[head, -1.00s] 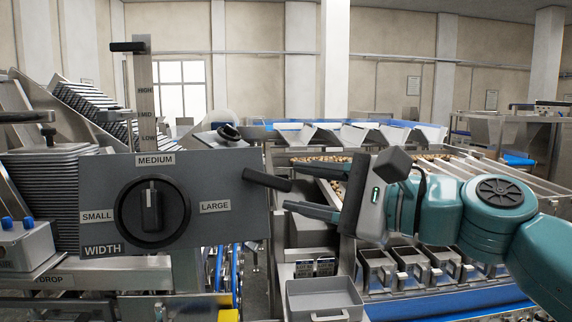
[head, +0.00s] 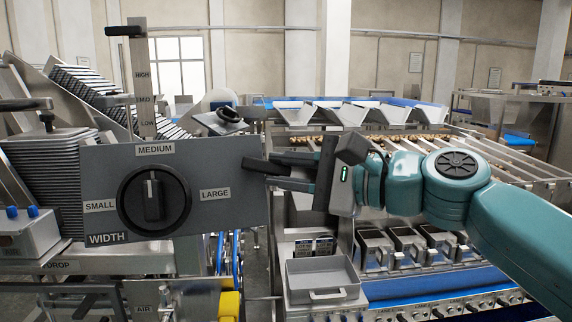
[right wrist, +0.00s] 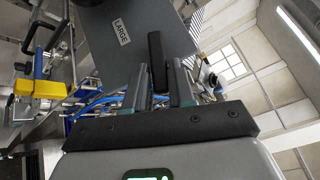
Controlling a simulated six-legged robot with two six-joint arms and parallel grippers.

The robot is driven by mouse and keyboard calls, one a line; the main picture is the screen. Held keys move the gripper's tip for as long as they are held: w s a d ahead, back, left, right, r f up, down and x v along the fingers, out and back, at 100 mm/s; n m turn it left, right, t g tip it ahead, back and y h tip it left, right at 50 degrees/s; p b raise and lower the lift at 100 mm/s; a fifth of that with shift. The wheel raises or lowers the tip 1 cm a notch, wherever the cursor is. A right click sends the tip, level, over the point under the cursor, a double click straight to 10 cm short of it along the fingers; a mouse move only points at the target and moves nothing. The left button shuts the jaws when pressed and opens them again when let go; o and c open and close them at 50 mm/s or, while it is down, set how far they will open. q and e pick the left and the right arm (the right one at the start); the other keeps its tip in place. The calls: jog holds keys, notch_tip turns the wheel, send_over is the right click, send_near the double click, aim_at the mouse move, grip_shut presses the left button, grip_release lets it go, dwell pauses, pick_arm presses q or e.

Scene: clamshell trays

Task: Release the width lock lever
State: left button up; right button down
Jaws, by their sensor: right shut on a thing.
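The grey width panel (head: 105,165) carries a black knob (head: 153,200) with SMALL, MEDIUM and LARGE labels; the knob's white mark points up toward MEDIUM. The black width lock lever (head: 257,167) sticks out at the panel's right edge. My right gripper (head: 274,172) comes from the right and is shut on the lever. In the right wrist view the lever (right wrist: 157,62) lies between the two fingers (right wrist: 158,82), with the panel (right wrist: 110,50) beyond. The fingers partly hide the lever in the head view. My left gripper is not in view.
A stack of grey trays (head: 50,180) is at the left. A small grey bin (head: 322,278) sits below my right gripper. A yellow part (head: 229,303) is below the panel.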

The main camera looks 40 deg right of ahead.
jog(key=shift+w+d+r+n+g+p, duration=0.15)
jog(key=shift+r+n+g+p, duration=0.2)
jog(key=shift+r, duration=0.2)
jog(key=shift+f+n+g, duration=0.15)
jog(key=shift+n+g, duration=0.1)
jog(key=shift+n, duration=0.1)
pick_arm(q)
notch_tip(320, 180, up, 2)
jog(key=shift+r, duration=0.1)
pick_arm(e)
jog(key=c, duration=1)
grip_release()
jog(key=shift+f, duration=0.1)
jog(key=shift+c, duration=0.2)
